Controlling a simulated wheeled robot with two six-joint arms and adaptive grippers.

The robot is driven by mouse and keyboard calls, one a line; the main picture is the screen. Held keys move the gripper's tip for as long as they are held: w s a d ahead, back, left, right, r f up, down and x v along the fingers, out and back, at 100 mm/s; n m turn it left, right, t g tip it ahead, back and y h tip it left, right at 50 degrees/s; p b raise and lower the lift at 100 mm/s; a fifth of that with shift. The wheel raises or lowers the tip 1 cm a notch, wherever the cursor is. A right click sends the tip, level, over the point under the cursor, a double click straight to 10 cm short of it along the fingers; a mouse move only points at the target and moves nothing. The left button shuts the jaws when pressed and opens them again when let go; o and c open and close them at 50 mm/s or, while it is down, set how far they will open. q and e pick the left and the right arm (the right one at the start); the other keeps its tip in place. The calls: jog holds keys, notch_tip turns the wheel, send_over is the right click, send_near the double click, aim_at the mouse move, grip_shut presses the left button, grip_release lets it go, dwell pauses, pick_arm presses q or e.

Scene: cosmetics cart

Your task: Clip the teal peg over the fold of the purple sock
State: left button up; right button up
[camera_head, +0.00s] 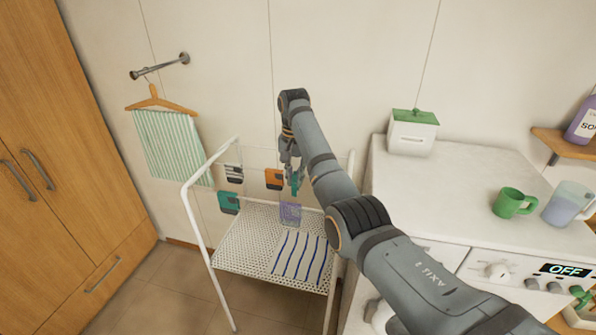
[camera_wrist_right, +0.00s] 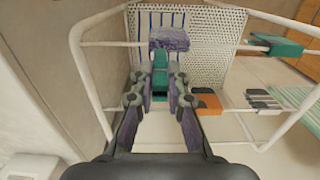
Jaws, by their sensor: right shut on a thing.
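The purple sock (camera_head: 290,213) hangs on the white drying rack below my right gripper in the head view. In the right wrist view the sock (camera_wrist_right: 170,39) shows as a short purple band at the top, just beyond the fingertips. My right gripper (camera_head: 294,180) is shut on the teal peg (camera_head: 295,185) and holds it above the sock. In the right wrist view the peg (camera_wrist_right: 160,65) sits between the fingers (camera_wrist_right: 160,80), its far end close to the sock; I cannot tell if they touch. My left gripper is not in view.
The rack (camera_head: 197,180) also bears an orange item (camera_head: 274,179), a grey striped item (camera_head: 234,173) and a teal item (camera_head: 229,203). A blue-striped cloth (camera_head: 300,257) lies on its perforated shelf (camera_head: 240,252). A white counter (camera_head: 460,190) stands at the right.

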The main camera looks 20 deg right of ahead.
aim_at(293, 188)
jog(key=shift+a+f, duration=0.1)
jog(key=shift+f, duration=0.3)
jog(key=shift+s+a+f, duration=0.1)
jog(key=shift+a+f, duration=0.3)
jog(key=shift+f, duration=0.35)
jog(key=shift+d+f, duration=0.15)
jog(key=shift+f, duration=0.5)
jog(key=shift+d+f, duration=0.35)
jog(key=shift+f, duration=0.25)
jog(key=shift+s+a+f, duration=0.2)
jog(key=shift+a+f, duration=0.25)
jog(key=shift+f, duration=0.25)
grip_shut()
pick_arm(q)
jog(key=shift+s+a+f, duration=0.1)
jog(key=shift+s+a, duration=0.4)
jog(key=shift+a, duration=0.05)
pick_arm(e)
jog(key=shift+f, duration=0.75)
